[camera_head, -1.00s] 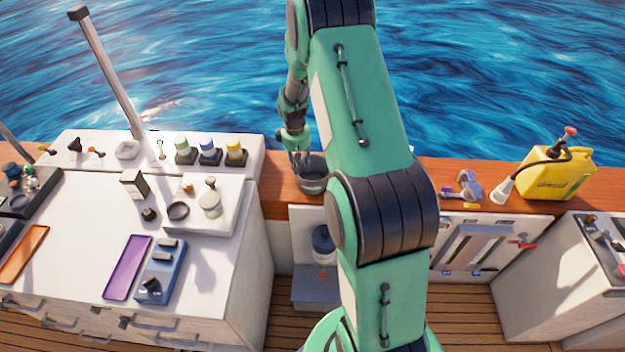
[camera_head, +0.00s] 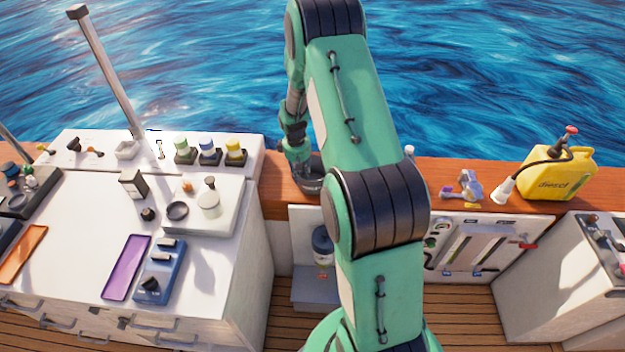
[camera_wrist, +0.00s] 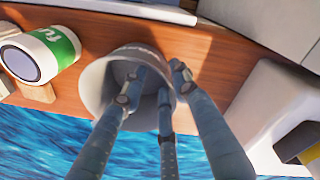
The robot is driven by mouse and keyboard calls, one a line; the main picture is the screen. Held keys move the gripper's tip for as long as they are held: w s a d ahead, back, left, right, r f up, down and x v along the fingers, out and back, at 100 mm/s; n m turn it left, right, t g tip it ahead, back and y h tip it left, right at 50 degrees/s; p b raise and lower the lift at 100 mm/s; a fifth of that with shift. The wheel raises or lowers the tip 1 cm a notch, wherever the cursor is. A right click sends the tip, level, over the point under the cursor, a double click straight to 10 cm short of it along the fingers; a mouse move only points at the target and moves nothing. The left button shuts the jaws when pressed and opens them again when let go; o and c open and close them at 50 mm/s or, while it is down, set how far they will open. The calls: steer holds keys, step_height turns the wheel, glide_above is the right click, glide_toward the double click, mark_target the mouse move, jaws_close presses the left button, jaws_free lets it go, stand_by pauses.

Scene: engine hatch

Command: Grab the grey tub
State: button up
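The grey tub (camera_head: 313,187) stands on the wooden ledge, partly hidden behind my arm. In the wrist view the tub (camera_wrist: 97,88) has its mouth towards the camera, with dark lettering on its side. My gripper (camera_wrist: 157,80) is at the tub with its fingers spread apart. Two fingers reach into the mouth and one is outside, close by the right wall, so the rim lies between them. I see no clear grip on the wall. In the head view my gripper (camera_head: 303,170) is down at the tub, its tips hard to make out.
A white bottle with a green label (camera_wrist: 40,55) lies left of the tub in the wrist view. The white counter (camera_head: 90,215) with trays and jars is on the left. A yellow diesel can (camera_head: 558,172) stands far right on the ledge. Water is beyond.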

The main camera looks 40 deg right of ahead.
steer(key=shift+f, duration=0.75)
steer(key=shift+c, duration=0.2)
jaws_close()
